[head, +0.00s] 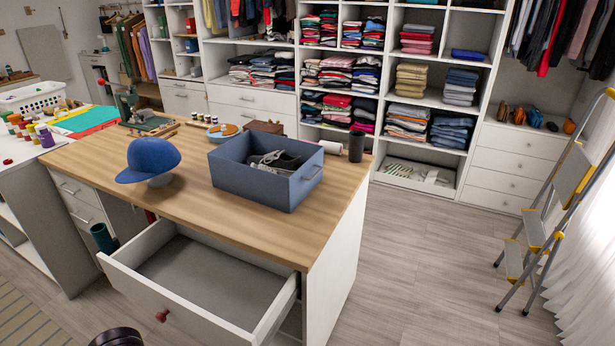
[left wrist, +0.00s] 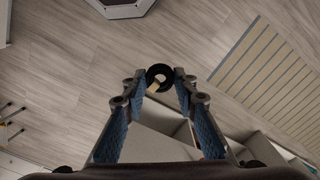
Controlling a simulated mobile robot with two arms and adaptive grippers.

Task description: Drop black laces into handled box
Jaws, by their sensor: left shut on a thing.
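The handled box (head: 238,184) is blue-grey and open-topped, and stands on the wooden top of the island. A metal handle shows on its right side, and a dark grey shoe (head: 276,163) lies inside. In the left wrist view my left gripper (left wrist: 160,82) is closed on a small black coil with a tan band, which looks like the black laces (left wrist: 152,72). The coil is held at the fingertips, with floor behind it. My right gripper is in neither view.
The island's front drawer (head: 205,283) is pulled out and empty. A blue cap (head: 147,158) is left of the box, and a dark cylinder (head: 356,146) stands behind its right end. A stepladder (head: 545,235) stands at the right; the floor between is clear.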

